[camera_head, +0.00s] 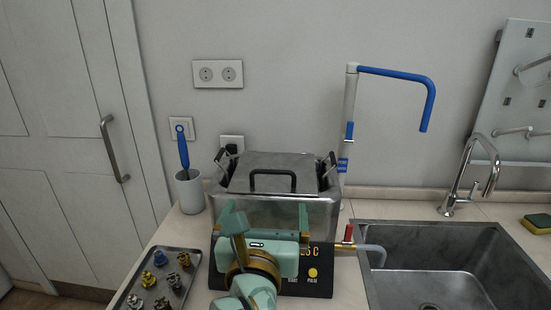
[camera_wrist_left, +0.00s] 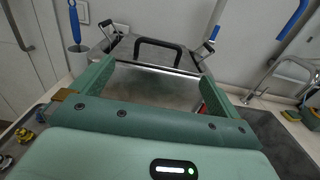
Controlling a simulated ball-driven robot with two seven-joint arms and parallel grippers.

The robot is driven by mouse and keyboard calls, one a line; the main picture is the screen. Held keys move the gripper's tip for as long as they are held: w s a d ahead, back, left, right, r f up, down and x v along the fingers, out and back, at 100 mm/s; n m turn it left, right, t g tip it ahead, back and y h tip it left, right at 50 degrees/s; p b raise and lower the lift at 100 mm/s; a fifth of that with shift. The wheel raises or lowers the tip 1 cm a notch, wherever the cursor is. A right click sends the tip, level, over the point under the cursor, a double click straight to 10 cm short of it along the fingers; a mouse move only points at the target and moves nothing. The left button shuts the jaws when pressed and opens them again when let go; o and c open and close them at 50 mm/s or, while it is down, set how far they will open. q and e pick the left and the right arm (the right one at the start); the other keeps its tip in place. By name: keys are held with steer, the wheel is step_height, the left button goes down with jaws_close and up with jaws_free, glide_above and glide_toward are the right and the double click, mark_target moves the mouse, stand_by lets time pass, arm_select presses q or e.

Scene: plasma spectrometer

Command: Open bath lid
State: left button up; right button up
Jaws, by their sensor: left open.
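The steel bath (camera_head: 322,212) stands on the counter against the wall, with a dark control panel (camera_head: 318,283) at its front. Its lid (camera_head: 305,163) lies shut on top and has a black arched handle (camera_head: 272,174). In the left wrist view the handle (camera_wrist_left: 160,43) shows beyond my fingers, with bare lid around it. My left gripper (camera_head: 266,208) is in front of the bath, over the control panel, fingers spread and empty, apart from the handle. In the left wrist view its two green fingers (camera_wrist_left: 152,83) stand wide apart. My right gripper is not seen.
A metal tray (camera_head: 184,255) with several small fittings lies left of the bath. A white cup (camera_head: 190,191) with a blue-handled tool (camera_head: 182,147) stands behind it. A sink (camera_head: 440,239) with a tap (camera_head: 467,178) is at right. A blue-tipped pipe (camera_head: 400,75) rises behind the bath's right side.

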arm_select(q)
steer(key=b, duration=0.1)
glide_toward(272, 173)
steer(key=w, duration=0.3)
steer(key=w+b, duration=0.2)
steer(key=w, duration=0.6)
steer(key=shift+w+f, duration=0.1)
steer(key=shift+w, duration=0.65)
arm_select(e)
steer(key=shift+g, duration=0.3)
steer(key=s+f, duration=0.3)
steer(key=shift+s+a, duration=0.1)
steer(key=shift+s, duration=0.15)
